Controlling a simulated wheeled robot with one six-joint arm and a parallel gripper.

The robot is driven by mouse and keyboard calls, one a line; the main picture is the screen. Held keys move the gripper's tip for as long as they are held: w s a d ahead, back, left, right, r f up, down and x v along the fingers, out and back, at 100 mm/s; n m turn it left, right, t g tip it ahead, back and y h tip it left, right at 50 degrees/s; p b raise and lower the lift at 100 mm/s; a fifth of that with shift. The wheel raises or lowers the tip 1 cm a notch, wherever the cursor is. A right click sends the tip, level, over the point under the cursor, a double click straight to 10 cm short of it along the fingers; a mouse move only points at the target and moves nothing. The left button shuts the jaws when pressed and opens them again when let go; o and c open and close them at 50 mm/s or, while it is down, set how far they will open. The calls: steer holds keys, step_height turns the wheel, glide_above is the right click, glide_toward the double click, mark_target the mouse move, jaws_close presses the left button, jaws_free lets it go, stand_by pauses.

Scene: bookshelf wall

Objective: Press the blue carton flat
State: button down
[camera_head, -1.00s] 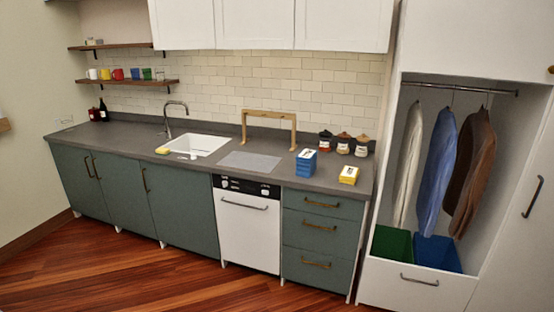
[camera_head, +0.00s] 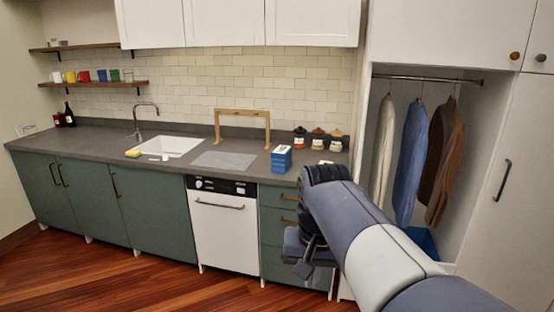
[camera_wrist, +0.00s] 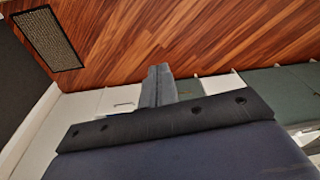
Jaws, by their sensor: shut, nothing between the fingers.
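The blue carton (camera_head: 281,161) stands upright on the grey countertop (camera_head: 95,138), right of the grey mat, with a white patch on its top. My gripper (camera_head: 304,267) hangs in front of the drawers, below counter height and nearer to me than the carton. It is apart from the carton. In the wrist view, my gripper's fingers (camera_wrist: 158,85) are together and empty, with the floor and cabinet fronts beyond them. The carton is not visible in the wrist view.
Jars (camera_head: 317,141) stand right of the carton. A wooden frame (camera_head: 242,115) stands behind the mat (camera_head: 222,160). My arm covers the counter's right end, hiding most of the yellow box. A sink (camera_head: 170,146) lies left. Clothes hang in the open wardrobe (camera_head: 410,80).

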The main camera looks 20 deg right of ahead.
steer(key=w+d+r+m+g+b, duration=0.1)
steer(key=w+d+m+b, duration=0.1)
steer(key=w+d, duration=0.3)
steer(key=w+b, duration=0.1)
steer(key=w, duration=0.2)
steer(key=shift+d+m, duration=0.25)
steer(key=shift+m, duration=0.05)
steer(key=shift+w, duration=0.25)
